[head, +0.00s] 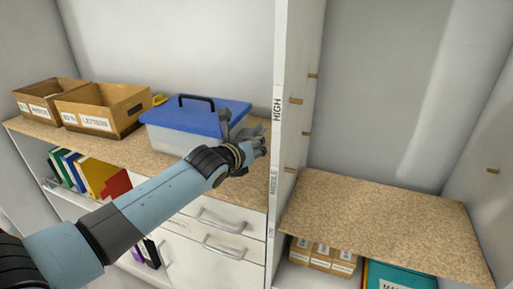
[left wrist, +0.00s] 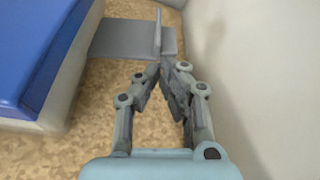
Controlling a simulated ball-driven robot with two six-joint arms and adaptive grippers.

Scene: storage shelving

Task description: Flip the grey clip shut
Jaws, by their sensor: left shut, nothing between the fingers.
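The grey clip (left wrist: 130,40) shows in the left wrist view as a flat plate sticking out from the side of a box, with a thin upright lip near its outer end. It stands open, out from the box. The box has a blue lid (left wrist: 45,40), also seen in the head view (head: 205,109). My left gripper (left wrist: 167,72) is shut and empty, just on the near side of the clip, with the tips near the lip; I cannot tell whether they touch. In the head view my left gripper (head: 262,143) is right of the box and partly hides the clip. My right gripper is not in view.
A white upright panel (head: 290,120) stands close to the right of my left gripper. Two cardboard boxes (head: 110,112) stand left of the lidded box. The speckled shelf (left wrist: 85,150) is bare beneath the gripper.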

